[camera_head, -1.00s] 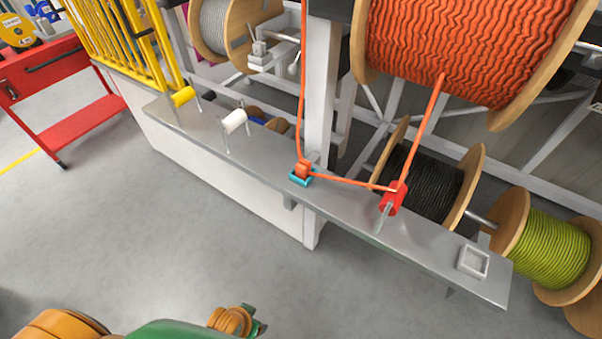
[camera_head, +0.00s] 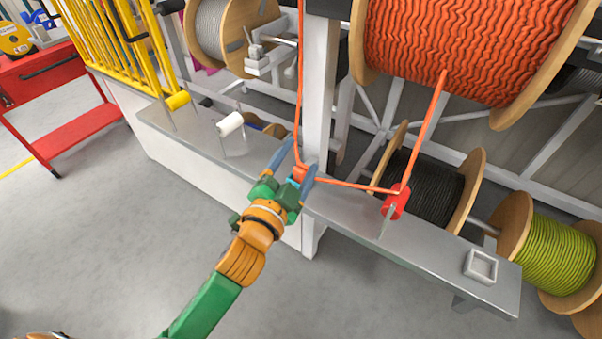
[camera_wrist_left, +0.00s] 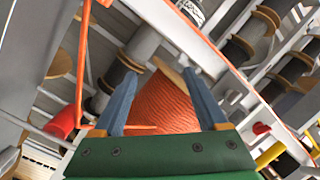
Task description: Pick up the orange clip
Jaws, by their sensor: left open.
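The orange clip (camera_head: 300,173) sits in a small blue holder on the grey rail, with orange cable running up from it and across to the right. My left gripper (camera_head: 302,155) reaches over the rail with its blue fingers open, one on each side of the clip in the head view. I cannot tell whether they touch it. The wrist view shows the open left gripper (camera_wrist_left: 160,78) with an orange strand (camera_wrist_left: 141,127) low between the fingers; the clip is not distinct there. The holder is mostly hidden by my gripper. My right gripper is not in view.
A red guide (camera_head: 396,202) stands on the grey rail (camera_head: 425,246) right of the clip, with cable rising to the orange reel (camera_head: 465,50). A white roller (camera_head: 230,124) and a yellow roller (camera_head: 177,100) stand left. An empty square holder (camera_head: 481,266) is at the right end.

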